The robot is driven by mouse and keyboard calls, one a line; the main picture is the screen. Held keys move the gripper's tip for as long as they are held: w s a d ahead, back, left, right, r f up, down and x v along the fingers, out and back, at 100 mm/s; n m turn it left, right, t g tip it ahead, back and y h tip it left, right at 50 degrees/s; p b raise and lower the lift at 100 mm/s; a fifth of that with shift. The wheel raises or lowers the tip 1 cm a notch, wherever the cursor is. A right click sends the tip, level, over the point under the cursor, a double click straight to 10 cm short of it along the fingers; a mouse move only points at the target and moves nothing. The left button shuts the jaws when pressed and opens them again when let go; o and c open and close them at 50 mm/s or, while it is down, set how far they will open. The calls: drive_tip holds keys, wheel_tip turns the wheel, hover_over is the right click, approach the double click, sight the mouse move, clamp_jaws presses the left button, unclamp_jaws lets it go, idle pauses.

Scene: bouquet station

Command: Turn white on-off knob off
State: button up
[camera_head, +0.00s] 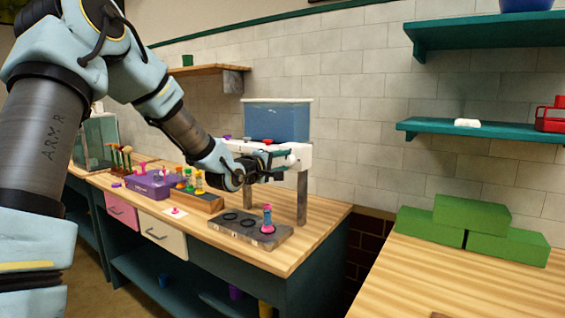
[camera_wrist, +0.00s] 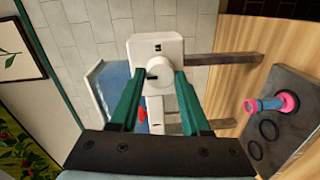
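The white on-off knob (camera_wrist: 158,76) is a round dial with a dark mark, on the end of a white housing (camera_wrist: 152,46). In the head view the white housing (camera_head: 302,152) sits on posts above the wooden counter, and my gripper hides the knob. My gripper (camera_wrist: 160,82) points at the knob with its two green fingers apart, one on each side of it. Whether the fingertips touch the knob, I cannot tell. In the head view my gripper (camera_head: 268,168) is at the housing's front end.
A blue water tank (camera_head: 277,122) stands behind the housing. Below is a dark slab (camera_head: 237,237) with round holes and a pink-and-blue vial (camera_head: 267,217). A purple box (camera_head: 153,184) and a wooden rack (camera_head: 204,202) stand to the left. Green blocks (camera_head: 470,220) lie on the right table.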

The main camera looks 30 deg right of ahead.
drive_tip(key=o, duration=0.4)
drive_tip(key=b+v, duration=0.3)
drive_tip(key=v, duration=0.7)
drive_tip(key=shift+s+a, duration=0.15)
drive_tip(key=shift+a, duration=0.2)
drive_tip(key=a+f+m+y, duration=0.1)
drive_tip(key=a+f+y, duration=0.55)
drive_tip(key=a, duration=0.35)
drive_tip(key=a+f+m+y, duration=0.2)
drive_tip(key=a+f+y, duration=0.3)
drive_tip(key=a+f, duration=0.45)
drive_tip(key=s+a+f+m+g+y, duration=0.2)
drive_tip(key=s+a+g, duration=0.4)
drive_tip(key=s+a, duration=0.8)
drive_tip(key=shift+a+f+g+y, duration=0.45)
drive_tip(key=shift+a+y, duration=0.1)
drive_tip(key=shift+y, duration=0.1)
